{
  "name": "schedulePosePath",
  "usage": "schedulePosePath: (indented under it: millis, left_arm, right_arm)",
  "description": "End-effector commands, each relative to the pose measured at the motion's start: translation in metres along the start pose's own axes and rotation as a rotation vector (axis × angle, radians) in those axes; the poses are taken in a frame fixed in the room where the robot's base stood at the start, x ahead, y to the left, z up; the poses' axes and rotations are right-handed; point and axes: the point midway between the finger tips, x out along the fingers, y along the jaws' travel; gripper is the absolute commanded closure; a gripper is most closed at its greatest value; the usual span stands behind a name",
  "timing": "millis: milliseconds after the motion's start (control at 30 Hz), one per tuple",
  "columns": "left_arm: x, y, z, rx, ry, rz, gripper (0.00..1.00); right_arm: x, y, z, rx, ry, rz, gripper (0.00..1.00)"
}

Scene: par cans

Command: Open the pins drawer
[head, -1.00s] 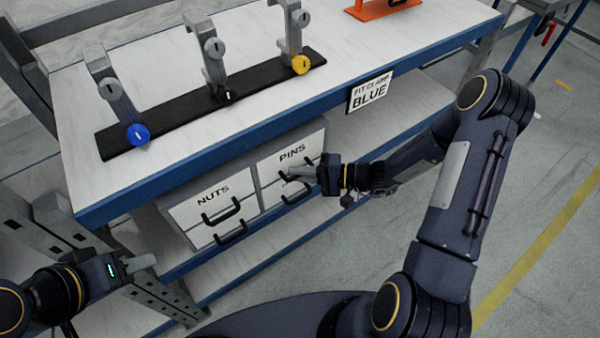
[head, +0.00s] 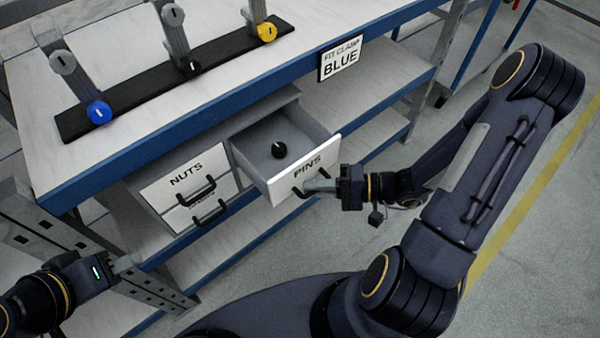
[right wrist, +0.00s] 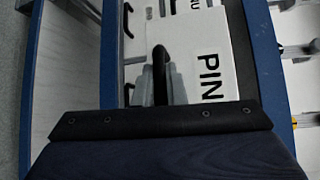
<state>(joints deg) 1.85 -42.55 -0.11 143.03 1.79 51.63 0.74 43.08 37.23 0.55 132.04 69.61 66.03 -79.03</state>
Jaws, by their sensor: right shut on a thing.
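The pins drawer (head: 308,170) is pulled out from the cabinet under the workbench. My right gripper (head: 318,185) is shut on the black drawer handle (head: 299,192). The right wrist view shows the handle (right wrist: 159,72) between the grey fingers, with the drawer front (right wrist: 211,60) just beyond. My left gripper (head: 126,263) is at the lower left, away from the drawers; its finger gap is not clear.
The nuts drawer (head: 180,173) is closed beside it, with another handle (head: 209,212) below. The workbench (head: 190,105) above carries a black rail (head: 150,85) with clamps. A sign (head: 341,60) reads FIT CLAMP BLUE. A lower shelf (head: 225,245) lies beneath the drawers.

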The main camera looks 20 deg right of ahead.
Motion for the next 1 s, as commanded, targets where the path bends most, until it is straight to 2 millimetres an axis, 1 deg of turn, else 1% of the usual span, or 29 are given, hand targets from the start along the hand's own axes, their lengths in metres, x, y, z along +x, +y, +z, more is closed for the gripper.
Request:
schedulePosePath:
  millis: [33,100,300,467,767,800,933,967,1000]
  left_arm:
    - [0.003,-0.001,0.002,0.000,0.000,0.000,0.64]
    - [0.004,-0.002,0.002,0.000,0.000,0.000,0.64]
    - [0.007,-0.003,0.003,0.000,0.000,0.000,0.64]
    - [0.007,-0.003,0.004,0.000,0.000,0.000,0.64]
    - [0.007,-0.003,0.004,0.000,0.000,0.000,0.64]
    - [0.007,-0.003,0.004,0.000,0.000,0.000,0.64]
    - [0.007,-0.003,0.004,0.000,0.000,0.000,0.64]
    - [0.007,-0.003,0.004,0.000,0.000,0.000,0.64]
    - [0.007,-0.003,0.004,0.000,0.000,0.000,0.64]
  right_arm:
    - [-0.007,0.004,0.006,0.002,0.004,0.002,1.00]
    - [-0.014,0.006,0.013,0.001,0.003,0.001,1.00]
    - [-0.026,0.009,0.026,0.001,0.001,0.001,1.00]
    - [-0.029,0.009,0.030,0.001,-0.001,0.001,1.00]
    - [-0.029,0.009,0.030,0.000,-0.001,0.001,1.00]
    - [-0.029,0.009,0.030,0.000,-0.001,0.001,0.87]
    - [-0.029,0.009,0.029,0.000,-0.001,0.001,0.70]
    - [-0.029,0.009,0.029,0.000,-0.001,0.001,0.67]
    - [-0.029,0.009,0.029,0.000,-0.001,0.001,0.67]
